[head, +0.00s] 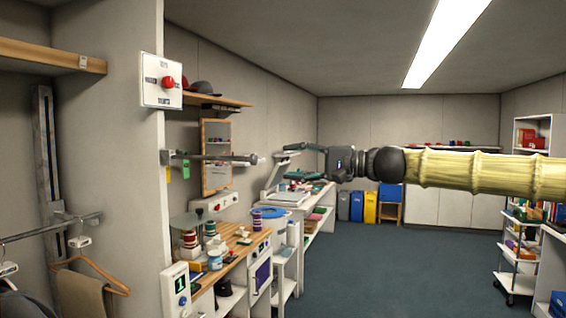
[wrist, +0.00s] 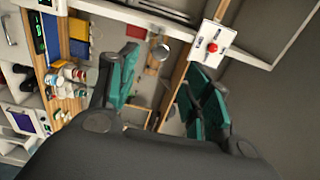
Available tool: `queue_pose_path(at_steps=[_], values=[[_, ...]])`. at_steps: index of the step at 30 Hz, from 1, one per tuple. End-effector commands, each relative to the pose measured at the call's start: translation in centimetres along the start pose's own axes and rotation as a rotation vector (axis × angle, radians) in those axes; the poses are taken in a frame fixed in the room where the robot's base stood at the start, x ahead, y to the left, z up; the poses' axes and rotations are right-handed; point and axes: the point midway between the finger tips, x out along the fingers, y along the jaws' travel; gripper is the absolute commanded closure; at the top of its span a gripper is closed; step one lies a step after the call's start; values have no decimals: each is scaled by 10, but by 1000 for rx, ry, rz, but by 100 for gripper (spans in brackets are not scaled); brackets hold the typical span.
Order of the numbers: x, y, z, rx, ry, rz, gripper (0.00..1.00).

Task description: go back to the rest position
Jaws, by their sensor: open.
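My gripper (head: 306,161) is in the middle of the head view, held out in the air at the end of my arm, which comes in from the right edge. Its fingers point left. In the wrist view the two teal-padded fingers (wrist: 160,90) stand wide apart with nothing between them. Past them show the white panel with a red button (wrist: 211,47) and the cluttered wooden counter, turned on its side by the camera's tilt.
The counter (head: 237,257) with spools and jars stands at centre left. A wall partition with a red-button panel (head: 160,82) and a clothes rail (head: 50,228) is nearer left. A shelf cart (head: 518,255) stands at right. The blue floor (head: 400,270) between is clear.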

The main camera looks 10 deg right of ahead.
Motion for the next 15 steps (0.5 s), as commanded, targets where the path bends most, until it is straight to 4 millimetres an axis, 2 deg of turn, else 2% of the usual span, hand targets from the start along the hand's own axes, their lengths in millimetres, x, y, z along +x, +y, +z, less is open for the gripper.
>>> queue_pose_path(at_steps=[12, 15], values=[[-6, 0, 0, 1, -1, 0, 51], [-2, 8, 0, 3, 1, 11, 51]])
